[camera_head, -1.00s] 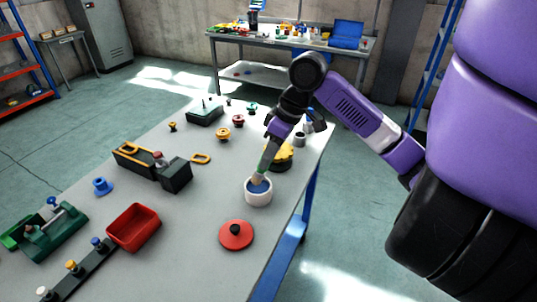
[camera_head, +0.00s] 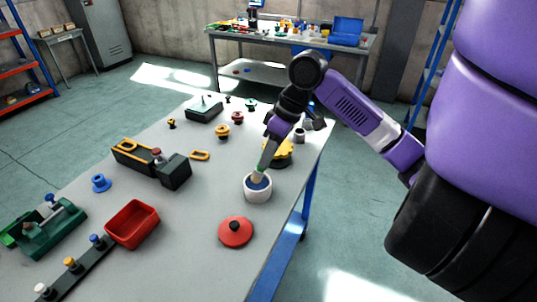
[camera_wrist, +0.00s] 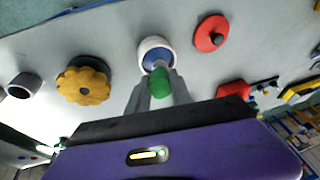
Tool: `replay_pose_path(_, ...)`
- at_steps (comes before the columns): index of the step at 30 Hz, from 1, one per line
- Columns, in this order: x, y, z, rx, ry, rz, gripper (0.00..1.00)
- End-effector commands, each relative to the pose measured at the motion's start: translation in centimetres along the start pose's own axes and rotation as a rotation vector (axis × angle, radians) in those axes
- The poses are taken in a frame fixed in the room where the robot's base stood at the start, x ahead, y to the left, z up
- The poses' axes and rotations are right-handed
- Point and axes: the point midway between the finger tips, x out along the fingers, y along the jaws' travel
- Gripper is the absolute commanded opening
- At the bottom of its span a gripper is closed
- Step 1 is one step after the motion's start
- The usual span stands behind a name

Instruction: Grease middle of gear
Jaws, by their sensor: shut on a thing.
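My gripper (camera_wrist: 157,88) is shut on a green-handled brush (camera_wrist: 160,86), which also shows in the head view (camera_head: 267,157). The brush points down, and its pale tip (camera_head: 258,177) is at the mouth of a white pot (camera_head: 257,193) with blue contents. The pot also shows in the wrist view (camera_wrist: 147,46). The yellow gear (camera_wrist: 84,84) lies beside the pot, on a dark round base. In the head view the gear (camera_head: 284,152) is partly hidden behind my gripper and the brush. How deep the tip sits in the pot is hard to tell.
A red lid with a black knob (camera_head: 236,232) lies in front of the pot. A red bin (camera_head: 133,226), a green fixture (camera_head: 42,229) and a black housing (camera_head: 152,162) stand on the left. A grey ring (camera_wrist: 22,86) is beyond the gear. Bare tabletop separates them.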

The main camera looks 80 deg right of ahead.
Motion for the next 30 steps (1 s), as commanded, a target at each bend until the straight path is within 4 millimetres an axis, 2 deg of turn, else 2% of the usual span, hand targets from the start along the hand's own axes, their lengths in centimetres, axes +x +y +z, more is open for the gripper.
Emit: replay_pose_path(30, 0.98, 0.18, 0.32, 0.0, 0.0, 0.0, 0.0)
